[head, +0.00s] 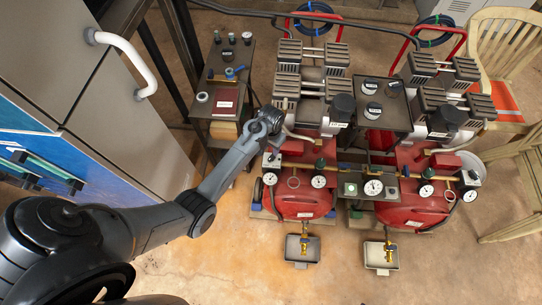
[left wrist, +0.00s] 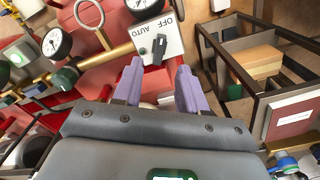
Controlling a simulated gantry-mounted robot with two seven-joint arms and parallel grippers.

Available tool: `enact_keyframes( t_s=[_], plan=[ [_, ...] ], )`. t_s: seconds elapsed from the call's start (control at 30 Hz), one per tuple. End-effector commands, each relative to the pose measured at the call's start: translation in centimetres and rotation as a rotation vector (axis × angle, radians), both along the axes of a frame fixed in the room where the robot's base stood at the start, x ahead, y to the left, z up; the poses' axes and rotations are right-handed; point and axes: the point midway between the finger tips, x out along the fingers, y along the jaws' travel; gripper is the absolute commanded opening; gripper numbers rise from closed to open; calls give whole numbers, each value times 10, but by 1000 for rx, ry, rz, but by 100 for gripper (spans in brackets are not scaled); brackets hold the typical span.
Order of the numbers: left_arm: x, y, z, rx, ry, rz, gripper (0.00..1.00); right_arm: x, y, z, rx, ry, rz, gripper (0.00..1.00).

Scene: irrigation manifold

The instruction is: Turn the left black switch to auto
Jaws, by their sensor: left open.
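The left black switch (left wrist: 158,50) sits on a white plate (left wrist: 178,42) marked OFF and AUTO in the left wrist view. Its upper end lies nearer the OFF mark, though its exact setting is hard to tell. My left gripper (left wrist: 157,85) is open, its two purple fingers apart and empty just short of the plate, with the switch seen between and beyond the tips. In the head view my left gripper (head: 272,128) is above the left compressor's white switch box (head: 272,160), and the switch's black knob is not clear there. My right gripper is not in view.
The left red compressor (head: 302,200) carries gauges (head: 318,181) and brass piping beside the switch. The right compressor (head: 412,210) stands beyond. A dark side stand (head: 235,60) with bottles is behind my left arm. A grey cabinet (head: 120,110) stands at left. Floor in front is mostly clear.

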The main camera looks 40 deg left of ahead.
Motion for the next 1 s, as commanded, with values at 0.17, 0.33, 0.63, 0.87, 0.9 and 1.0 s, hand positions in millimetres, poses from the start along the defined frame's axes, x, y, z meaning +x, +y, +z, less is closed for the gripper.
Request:
enact_keyframes(
  t_s=[0.17,0.33,0.63,0.87,0.9,1.0],
  plan=[
    [-1,0,-35,1,2,0,42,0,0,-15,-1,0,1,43],
    [0,1,-58,1,0,1,42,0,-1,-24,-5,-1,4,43],
    [0,0,-76,1,-1,0,42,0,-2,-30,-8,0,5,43],
    [0,0,-76,1,-1,0,42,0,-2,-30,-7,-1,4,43],
    [0,0,-76,1,-1,0,42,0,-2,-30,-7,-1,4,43],
    [0,0,-76,1,-1,0,29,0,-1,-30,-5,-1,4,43]
  ],
)
